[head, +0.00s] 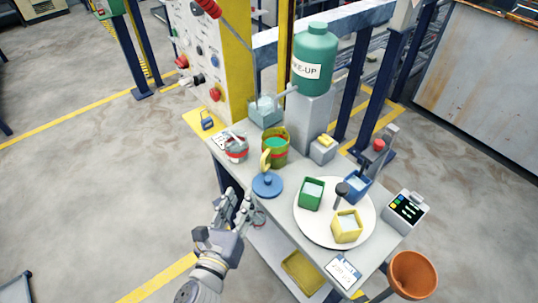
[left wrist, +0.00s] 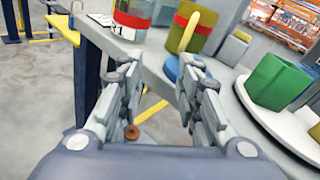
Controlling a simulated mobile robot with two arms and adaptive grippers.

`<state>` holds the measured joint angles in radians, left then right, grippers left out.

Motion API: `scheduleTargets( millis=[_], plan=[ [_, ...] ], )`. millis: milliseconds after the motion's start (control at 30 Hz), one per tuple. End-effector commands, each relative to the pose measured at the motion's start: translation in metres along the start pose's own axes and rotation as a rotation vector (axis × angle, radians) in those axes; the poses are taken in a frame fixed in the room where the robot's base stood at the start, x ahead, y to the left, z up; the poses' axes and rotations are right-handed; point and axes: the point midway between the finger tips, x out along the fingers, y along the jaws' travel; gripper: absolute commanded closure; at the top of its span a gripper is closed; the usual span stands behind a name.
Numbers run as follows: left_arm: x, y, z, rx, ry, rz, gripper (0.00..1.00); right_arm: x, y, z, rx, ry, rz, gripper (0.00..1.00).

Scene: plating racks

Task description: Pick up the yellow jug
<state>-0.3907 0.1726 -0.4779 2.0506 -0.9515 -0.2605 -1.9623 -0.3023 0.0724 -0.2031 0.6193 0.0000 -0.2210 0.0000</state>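The yellow jug (head: 275,147) stands upright on the bench; its body looks olive-yellow with a red band and a yellow handle. It also shows at the top of the left wrist view (left wrist: 203,38), partly cut off, with its handle towards me. My left gripper (head: 243,203) is open and empty at the bench's near left edge, short of the jug and apart from it. In the left wrist view its two fingers (left wrist: 160,75) are spread with a gap between them. My right gripper is not in view.
A blue lid (head: 267,184) lies between my left gripper and the jug. A pot with a red band (head: 235,148) stands left of the jug. A white round tray (head: 318,231) with small containers is to the right. A green make-up tank (head: 314,57) stands behind.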

Motion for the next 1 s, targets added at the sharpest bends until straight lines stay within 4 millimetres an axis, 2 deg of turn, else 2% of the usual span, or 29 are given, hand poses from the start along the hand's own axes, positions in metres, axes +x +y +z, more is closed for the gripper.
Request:
scheduleTargets(
  millis=[200, 333, 700, 867, 1000],
  plan=[
    [-0.004, -0.022, 0.026, 0.198, -0.074, -0.057, 0.68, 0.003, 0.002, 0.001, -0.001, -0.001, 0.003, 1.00],
    [-0.002, -0.029, 0.034, 0.255, -0.096, -0.071, 0.68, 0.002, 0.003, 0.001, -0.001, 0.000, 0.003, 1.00],
    [0.045, -0.034, 0.038, 0.257, -0.097, -0.072, 0.68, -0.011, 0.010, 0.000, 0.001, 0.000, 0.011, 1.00],
    [0.053, -0.035, 0.038, 0.256, -0.096, -0.071, 0.68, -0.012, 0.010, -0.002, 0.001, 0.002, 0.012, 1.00],
    [0.068, -0.040, 0.040, 0.252, -0.095, -0.070, 0.68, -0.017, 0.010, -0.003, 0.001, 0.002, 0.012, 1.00]
  ],
)
